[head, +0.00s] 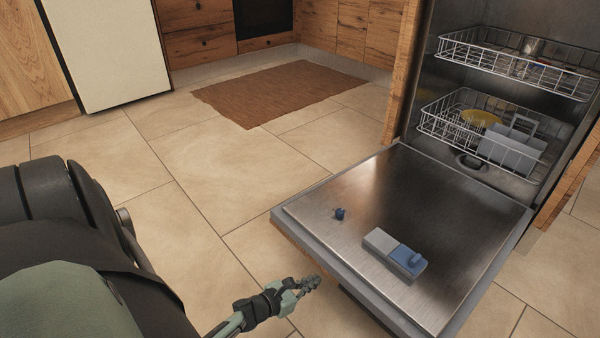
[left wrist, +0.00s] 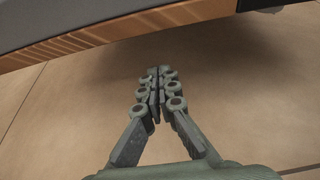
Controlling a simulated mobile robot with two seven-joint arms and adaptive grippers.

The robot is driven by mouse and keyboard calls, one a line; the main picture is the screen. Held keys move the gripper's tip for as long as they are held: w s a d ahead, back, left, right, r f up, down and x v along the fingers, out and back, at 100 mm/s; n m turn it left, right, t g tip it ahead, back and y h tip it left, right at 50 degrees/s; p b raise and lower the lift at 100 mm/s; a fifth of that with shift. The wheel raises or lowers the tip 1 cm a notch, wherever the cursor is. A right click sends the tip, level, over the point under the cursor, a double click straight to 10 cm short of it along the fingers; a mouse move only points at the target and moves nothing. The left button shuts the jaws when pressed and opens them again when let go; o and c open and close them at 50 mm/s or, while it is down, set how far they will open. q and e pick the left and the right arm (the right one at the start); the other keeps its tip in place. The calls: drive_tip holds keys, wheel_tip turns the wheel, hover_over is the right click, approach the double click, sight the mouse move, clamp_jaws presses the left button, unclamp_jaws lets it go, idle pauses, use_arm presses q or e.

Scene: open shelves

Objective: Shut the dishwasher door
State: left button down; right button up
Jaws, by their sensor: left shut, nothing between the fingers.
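The dishwasher door (head: 440,205) is folded down and lies open, roughly level, above the floor. Its steel inner face carries a grey and blue detergent dispenser (head: 395,254) and a small blue knob (head: 340,213). My left gripper (head: 312,282) is shut and empty, apart from the door, beside its near left edge. In the left wrist view the closed fingers (left wrist: 158,78) point toward the door's wooden front panel edge (left wrist: 130,30), which crosses the top of the picture above the floor. My right gripper is not in view.
The dishwasher's upper rack (head: 515,68) and lower rack (head: 470,135) sit inside the cavity, with a yellow dish (head: 480,118) in the lower one. A brown rug (head: 275,92) lies on the tiled floor (head: 200,150). The floor left of the door is clear.

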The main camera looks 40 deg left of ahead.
use_arm(q)
drive_tip(key=shift+r+p, duration=0.45)
drive_tip(key=shift+r, duration=1.55)
drive_tip(key=shift+r, duration=0.1)
